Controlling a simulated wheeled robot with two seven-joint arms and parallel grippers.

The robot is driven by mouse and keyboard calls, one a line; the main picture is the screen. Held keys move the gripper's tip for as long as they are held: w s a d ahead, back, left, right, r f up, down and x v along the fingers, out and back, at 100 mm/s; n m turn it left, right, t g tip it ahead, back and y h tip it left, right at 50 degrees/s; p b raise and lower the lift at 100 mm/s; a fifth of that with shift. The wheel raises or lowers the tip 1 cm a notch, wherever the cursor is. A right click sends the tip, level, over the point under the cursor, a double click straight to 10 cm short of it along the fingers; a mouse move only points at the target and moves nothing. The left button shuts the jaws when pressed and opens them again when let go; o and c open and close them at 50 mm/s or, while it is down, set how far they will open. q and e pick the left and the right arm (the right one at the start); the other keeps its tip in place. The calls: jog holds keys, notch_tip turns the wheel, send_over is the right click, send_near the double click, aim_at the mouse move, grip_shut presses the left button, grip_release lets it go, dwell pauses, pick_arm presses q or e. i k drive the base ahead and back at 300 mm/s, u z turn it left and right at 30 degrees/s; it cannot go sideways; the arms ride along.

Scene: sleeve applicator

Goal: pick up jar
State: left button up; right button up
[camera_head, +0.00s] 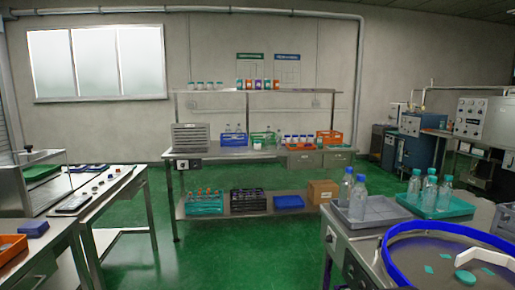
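Neither of my grippers shows in the head view. No single thing here is clearly marked out as the jar. Clear bottles with blue caps (358,197) stand in a grey tray (378,222) on the right-hand bench. Several clear bottles with teal caps (429,191) stand in a teal tray (452,211) beside it. Small jar-like containers with green lids (207,86) stand on the upper shelf of the back bench. Small containers with white lids (298,139) stand near the right of that bench's worktop.
A round table with a blue rim (398,236) fills the lower right, with a teal disc (465,278) on it. The back bench (240,154) stands against the wall. Green floor (235,255) lies open between the benches.

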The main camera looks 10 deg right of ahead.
aim_at(256, 143)
jog(key=z, duration=0.05)
jog(key=i, duration=4.15)
jog(key=z, duration=1.85)
jog(key=i, duration=1.1)
jog(key=u, duration=2.15)
